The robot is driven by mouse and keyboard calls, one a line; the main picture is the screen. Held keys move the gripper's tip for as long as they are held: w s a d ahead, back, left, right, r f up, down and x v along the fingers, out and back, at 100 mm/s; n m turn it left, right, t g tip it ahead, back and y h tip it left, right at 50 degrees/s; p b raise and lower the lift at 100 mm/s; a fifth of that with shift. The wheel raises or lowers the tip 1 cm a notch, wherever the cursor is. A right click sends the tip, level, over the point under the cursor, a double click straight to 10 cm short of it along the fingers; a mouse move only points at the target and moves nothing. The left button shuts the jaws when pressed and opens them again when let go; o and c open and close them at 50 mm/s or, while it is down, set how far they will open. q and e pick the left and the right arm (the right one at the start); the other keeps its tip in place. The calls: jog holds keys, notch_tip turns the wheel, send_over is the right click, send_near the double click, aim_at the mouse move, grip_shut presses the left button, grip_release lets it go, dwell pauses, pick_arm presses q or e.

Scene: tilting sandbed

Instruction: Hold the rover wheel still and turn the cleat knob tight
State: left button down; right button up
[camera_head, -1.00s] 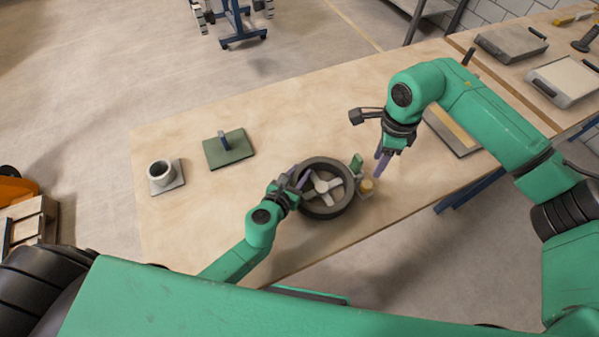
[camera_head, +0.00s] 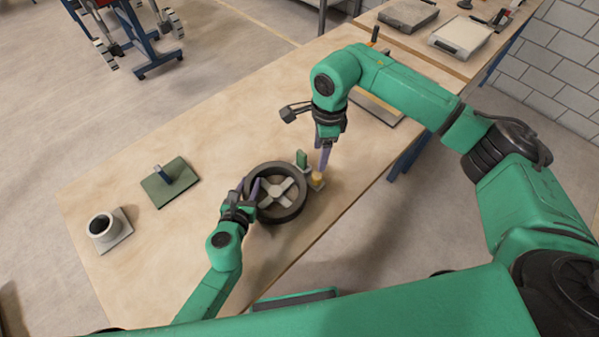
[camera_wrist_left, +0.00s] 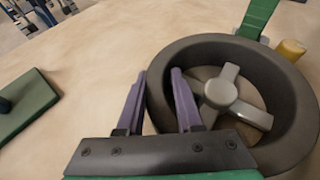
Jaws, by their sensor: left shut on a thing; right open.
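The rover wheel (camera_head: 297,207), a dark ring with pale crossed spokes, lies on the wooden table; it also shows in the left wrist view (camera_wrist_left: 277,85). My left gripper (camera_head: 252,188) is shut on the wheel's left rim, one finger outside and one inside the ring, as the left wrist view shows (camera_wrist_left: 158,88). The yellow cleat knob (camera_head: 317,178) stands just right of the wheel; it also shows in the left wrist view (camera_wrist_left: 291,50). My right gripper (camera_head: 324,160) points down, open, close above the knob. Whether its fingers touch the knob cannot be told.
A green upright piece (camera_head: 302,158) stands behind the wheel near the knob. Trays (camera_head: 461,37) lie at the back right. The table (camera_head: 225,140) behind the wheel is bare.

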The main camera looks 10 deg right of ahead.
aim_at(319, 175)
jog(key=s+d+r+m+t+y, duration=0.1)
jog(key=s+d+m+y, duration=0.15)
jog(key=d+y, duration=0.2)
jog(key=shift+m+t+h, duration=0.25)
jog(key=shift+m+t, duration=0.05)
jog(key=shift+m, duration=0.05)
jog(key=x, duration=1.1)
jog(key=shift+w+d+f, duration=0.15)
jog(key=shift+w+f, duration=0.05)
jog(key=shift+f, duration=0.1)
grip_shut()
